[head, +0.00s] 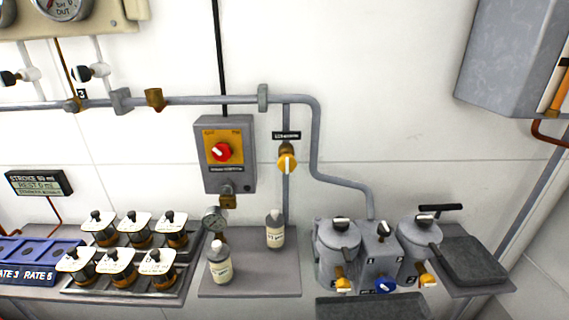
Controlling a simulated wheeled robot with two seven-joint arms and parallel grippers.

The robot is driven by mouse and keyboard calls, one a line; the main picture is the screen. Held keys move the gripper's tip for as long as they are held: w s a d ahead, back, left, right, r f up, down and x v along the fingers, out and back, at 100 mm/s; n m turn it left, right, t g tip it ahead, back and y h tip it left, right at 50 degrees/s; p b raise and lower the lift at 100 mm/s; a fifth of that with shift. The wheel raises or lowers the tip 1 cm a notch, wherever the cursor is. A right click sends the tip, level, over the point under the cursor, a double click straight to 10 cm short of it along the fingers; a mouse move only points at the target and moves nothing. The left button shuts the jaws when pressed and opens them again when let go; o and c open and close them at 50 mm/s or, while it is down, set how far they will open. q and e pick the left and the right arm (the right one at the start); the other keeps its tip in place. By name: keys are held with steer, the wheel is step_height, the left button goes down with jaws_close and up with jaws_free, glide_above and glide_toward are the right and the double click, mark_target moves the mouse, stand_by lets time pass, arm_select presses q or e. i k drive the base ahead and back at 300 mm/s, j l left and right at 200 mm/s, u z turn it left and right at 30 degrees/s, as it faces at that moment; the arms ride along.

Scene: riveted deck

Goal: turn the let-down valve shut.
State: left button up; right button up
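A brass valve with a yellow knob (287,161) sits on a thin vertical grey pipe on the back wall, right of the grey control box. A small black label (286,135) is just above it; its lettering looks like "LETDOWN" but is too small to read surely. The light bar on the knob looks roughly upright. Whether the valve is open or shut I cannot tell. Neither of my grippers shows in the head view.
The grey control box (225,153) has a red knob. White bottles (275,230) stand on a shelf below the valve. Lidded grey pots (338,252) with yellow and blue taps are at lower right. Several square-lidded jars (134,223) fill a tray at left.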

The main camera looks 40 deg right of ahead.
mark_target(287, 162)
steer(key=j+z, duration=0.2)
steer(key=z, duration=0.25)
steer(key=j+z, duration=0.2)
steer(key=z, duration=0.25)
steer(key=j+z, duration=0.2)
steer(key=z, duration=0.25)
steer(key=k+j+z, duration=0.1)
steer(key=z, duration=0.35)
